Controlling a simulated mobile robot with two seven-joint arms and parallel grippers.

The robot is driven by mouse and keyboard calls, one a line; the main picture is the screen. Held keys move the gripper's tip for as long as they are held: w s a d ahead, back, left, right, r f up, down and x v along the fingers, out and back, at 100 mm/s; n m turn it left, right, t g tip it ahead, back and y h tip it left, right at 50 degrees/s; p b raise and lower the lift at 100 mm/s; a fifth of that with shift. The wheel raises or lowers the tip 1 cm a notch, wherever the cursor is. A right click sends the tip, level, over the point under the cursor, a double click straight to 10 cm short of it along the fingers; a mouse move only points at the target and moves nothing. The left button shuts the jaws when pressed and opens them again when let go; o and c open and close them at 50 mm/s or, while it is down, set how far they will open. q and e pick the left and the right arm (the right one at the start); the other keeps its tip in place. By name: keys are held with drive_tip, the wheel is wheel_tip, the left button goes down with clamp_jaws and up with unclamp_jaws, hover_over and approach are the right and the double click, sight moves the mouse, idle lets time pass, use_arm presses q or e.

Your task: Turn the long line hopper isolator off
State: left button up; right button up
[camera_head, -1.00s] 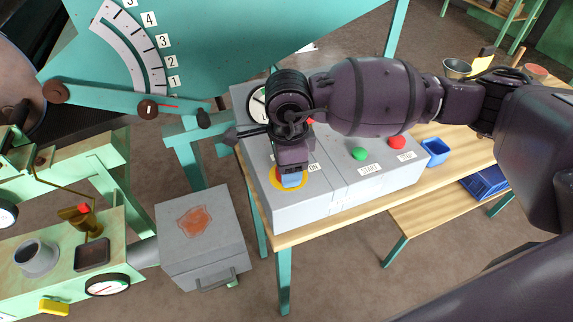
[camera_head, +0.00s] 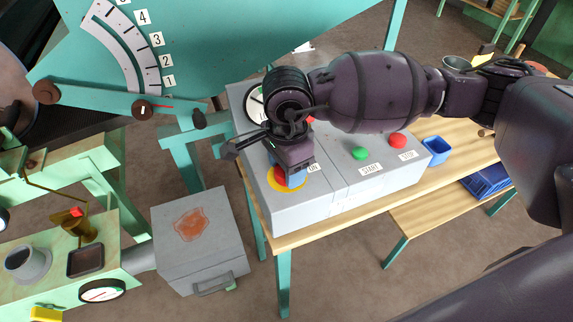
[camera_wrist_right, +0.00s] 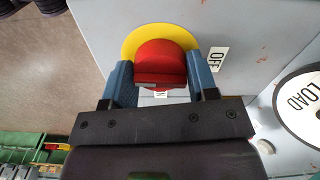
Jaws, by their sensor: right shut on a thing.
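The isolator is a red rotary knob (camera_wrist_right: 160,62) on a yellow disc (camera_wrist_right: 132,42), on the front left of a grey control box (camera_head: 300,212). In the head view the red knob (camera_head: 281,177) shows just beneath my right gripper (camera_head: 290,172). In the right wrist view the blue fingers of my right gripper (camera_wrist_right: 160,80) are shut on the knob, one on each side. An OFF label (camera_wrist_right: 215,59) lies right of the disc there. A partly hidden label ending in N (camera_wrist_right: 161,94) lies below the knob. The ON label (camera_head: 313,168) shows in the head view. My left gripper is out of view.
The box also has a green START button (camera_head: 360,153), a red STOP button (camera_head: 397,140) and a dial marked LOAD (camera_wrist_right: 302,102). It stands on a wooden table (camera_head: 420,185) with a blue bin (camera_head: 436,150). A teal machine (camera_head: 230,40) stands behind.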

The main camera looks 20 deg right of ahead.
drive_tip(key=shift+r, duration=0.1)
drive_tip(key=o, duration=0.9)
drive_tip(key=shift+c, duration=0.2)
drive_tip(key=shift+o, duration=0.3)
wheel_tip(320, 180, up, 10)
drive_tip(key=shift+f+p, duration=0.1)
drive_tip(key=shift+p, duration=0.55)
drive_tip(key=shift+r, duration=0.45)
